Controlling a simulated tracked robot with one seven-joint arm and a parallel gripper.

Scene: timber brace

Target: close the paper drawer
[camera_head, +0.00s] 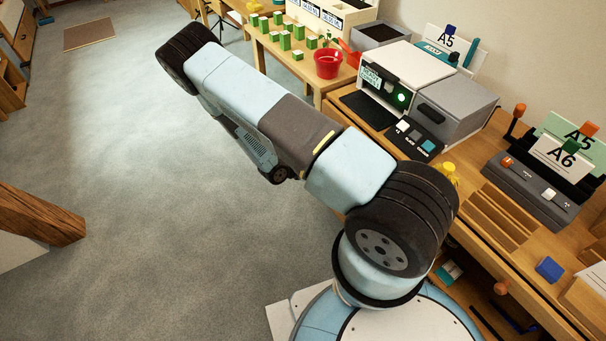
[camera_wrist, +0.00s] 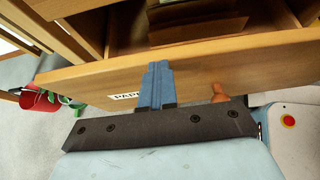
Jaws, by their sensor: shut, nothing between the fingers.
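In the wrist view the paper drawer (camera_wrist: 255,65) shows as a wooden front across the picture, with a white label reading "PAP", the rest hidden behind my fingers. An orange-brown knob (camera_wrist: 218,92) sticks out to the right of the label. The drawer's inside shows beyond the front's top edge, so it stands open. My gripper (camera_wrist: 157,85) is shut and empty, with its blue fingers against or just before the drawer front, between label and knob; I cannot tell whether they touch. In the head view my arm hides the gripper and I cannot make out this drawer.
The wooden bench carries a grey and white machine (camera_head: 415,80), a card stand (camera_head: 545,180) and a blue block (camera_head: 549,269). A timber beam (camera_head: 40,215) juts in at left.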

